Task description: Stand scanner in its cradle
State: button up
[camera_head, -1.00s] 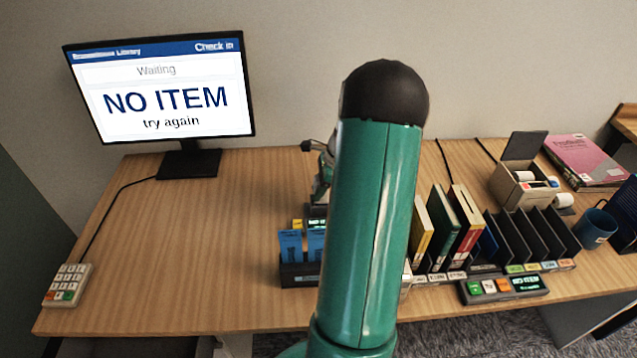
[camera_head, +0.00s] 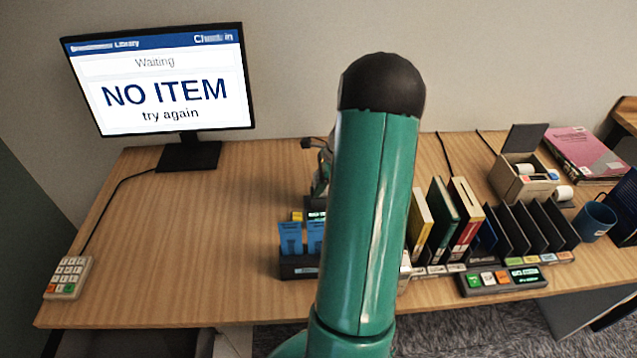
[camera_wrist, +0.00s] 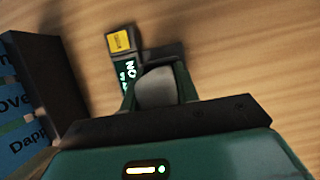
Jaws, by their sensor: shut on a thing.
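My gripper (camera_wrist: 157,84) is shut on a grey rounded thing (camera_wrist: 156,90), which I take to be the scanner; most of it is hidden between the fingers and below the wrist. Just beyond it, in the wrist view, is a small dark unit with a yellow label (camera_wrist: 120,41) and a lit display. This unit also shows at the left of my arm in the head view (camera_head: 297,216). I cannot tell whether it is the cradle, or whether the held thing touches it. In the head view my green arm hides most of the gripper area.
A dark holder with blue cards (camera_head: 299,271) stands close to the left of the gripper. Books (camera_head: 442,215) and a black rack (camera_head: 533,225) stand to the right. A monitor (camera_head: 160,80) reading "NO ITEM" and a keypad (camera_head: 68,277) are at the left.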

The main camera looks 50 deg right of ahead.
jog(key=shift+f, duration=0.25)
jog(key=o, duration=1)
jog(key=shift+c, duration=0.2)
jog(key=shift+o, duration=0.6)
jog(key=shift+s+d+r, duration=0.1)
jog(key=shift+d+r, duration=0.15)
jog(key=shift+r, duration=0.15)
jog(key=shift+o, duration=0.2)
jog(key=v, duration=1.3)
jog(key=shift+a, duration=0.15)
